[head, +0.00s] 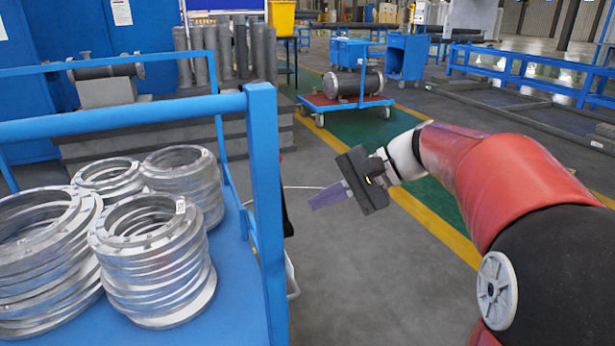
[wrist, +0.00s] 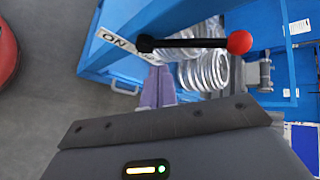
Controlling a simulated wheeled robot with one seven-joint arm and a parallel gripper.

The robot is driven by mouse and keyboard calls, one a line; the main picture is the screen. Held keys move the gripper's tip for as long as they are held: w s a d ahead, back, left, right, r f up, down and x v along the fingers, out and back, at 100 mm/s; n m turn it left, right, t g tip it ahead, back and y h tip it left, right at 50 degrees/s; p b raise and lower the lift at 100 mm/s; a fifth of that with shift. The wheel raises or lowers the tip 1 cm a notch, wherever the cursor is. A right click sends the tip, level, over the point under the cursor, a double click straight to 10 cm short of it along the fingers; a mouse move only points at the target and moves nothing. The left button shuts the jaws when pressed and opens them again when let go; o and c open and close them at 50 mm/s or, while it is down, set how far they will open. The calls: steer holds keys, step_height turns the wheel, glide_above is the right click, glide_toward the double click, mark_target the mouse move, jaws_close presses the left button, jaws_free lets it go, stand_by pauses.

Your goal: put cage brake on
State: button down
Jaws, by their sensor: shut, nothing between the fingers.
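The brake lever (wrist: 195,43) shows in the wrist view as a black bar with a red ball knob (wrist: 239,42) at its right end and a black pivot at its left end. A white label plate reading "ON" (wrist: 115,40) sits left of the pivot; its lower right part is hidden behind the lever and fingers. The blue cage (head: 262,180) is at the left in the head view, where I cannot make out the lever. My gripper (head: 314,203), with purple fingers, is shut and empty to the right of the cage post. Its fingers (wrist: 158,72) appear below the lever bar, left of the knob; contact is unclear.
Stacks of metal flange rings (head: 155,250) stand inside the cage. A red-and-blue trolley (head: 345,103) bearing a dark cylinder stands farther back. Blue rails (head: 520,68) stand at the back right. The grey floor right of the cage is free.

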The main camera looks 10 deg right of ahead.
steer(key=w+d+r+m+y, duration=0.1)
steer(key=w+d+r+y, duration=0.2)
steer(key=w, duration=0.3)
steer(key=shift+w+d+y, duration=0.2)
steer(key=shift+w+y, duration=0.05)
steer(key=shift+y, duration=0.05)
steer(key=shift+f, duration=0.1)
steer(key=s+a, duration=0.1)
steer(key=a, duration=0.8)
steer(key=shift+s+a+f+t, duration=0.2)
steer(key=shift+s+f+t, duration=0.1)
steer(key=shift+s+t, duration=0.1)
steer(key=shift+s+b, duration=0.1)
steer(key=shift+b, duration=0.55)
